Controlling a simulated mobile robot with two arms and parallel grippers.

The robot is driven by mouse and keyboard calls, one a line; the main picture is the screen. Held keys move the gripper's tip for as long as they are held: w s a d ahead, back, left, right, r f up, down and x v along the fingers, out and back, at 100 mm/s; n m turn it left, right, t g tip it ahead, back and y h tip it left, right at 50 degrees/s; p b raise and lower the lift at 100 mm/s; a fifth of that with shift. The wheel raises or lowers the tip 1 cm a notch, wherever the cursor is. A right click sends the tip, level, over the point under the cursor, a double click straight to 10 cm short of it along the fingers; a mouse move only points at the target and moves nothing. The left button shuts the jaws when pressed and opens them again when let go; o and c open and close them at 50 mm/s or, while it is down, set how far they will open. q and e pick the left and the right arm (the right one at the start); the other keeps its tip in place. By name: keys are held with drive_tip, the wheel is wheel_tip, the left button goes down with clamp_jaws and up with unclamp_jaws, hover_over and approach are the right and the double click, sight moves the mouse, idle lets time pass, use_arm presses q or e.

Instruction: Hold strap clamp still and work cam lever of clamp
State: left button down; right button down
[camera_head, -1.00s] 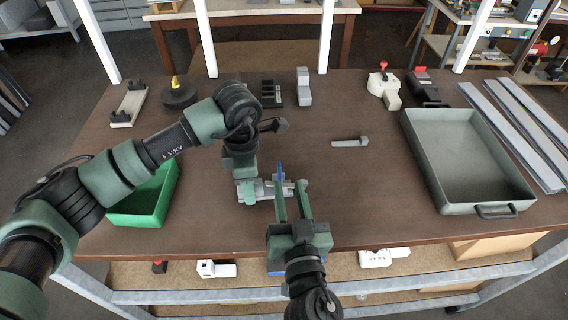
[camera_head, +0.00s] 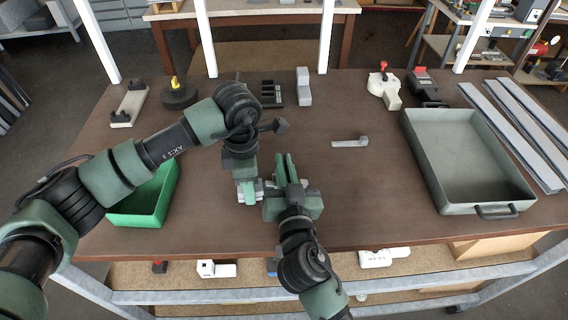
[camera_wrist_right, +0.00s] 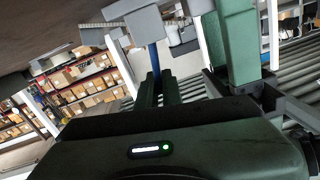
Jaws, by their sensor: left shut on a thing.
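The strap clamp (camera_head: 258,190), a light grey body, is at the near middle of the table. My left gripper (camera_head: 247,196) reaches down from above and is shut on it; the right gripper partly hides the clamp in the head view. The blue cam lever (camera_wrist_right: 153,58) shows in the right wrist view, upright at the fingertips of my right gripper (camera_wrist_right: 160,82). In the head view, my right gripper (camera_head: 286,158) points away, just right of the clamp, its fingers close together. The lever is hidden there, and whether the fingers grip it is unclear.
A green bin (camera_head: 150,200) stands left of the clamp. A large grey tray (camera_head: 425,165) is at the right, with long grey profiles (camera_head: 515,135) beyond it. A small grey part (camera_head: 350,142) lies mid-table. Several fixtures line the back edge. The table between clamp and tray is clear.

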drive_tip(key=shift+a+n, duration=0.6)
drive_tip(key=shift+n, duration=0.5)
drive_tip(key=c, duration=1.6)
unclamp_jaws()
drive_tip(key=shift+o, duration=0.2)
drive_tip(key=s, duration=0.8)
drive_tip(key=s+d, duration=0.1)
drive_tip(key=s, duration=0.3)
drive_tip(key=shift+d, duration=0.1)
use_arm(q)
drive_tip(key=c, duration=0.8)
unclamp_jaws()
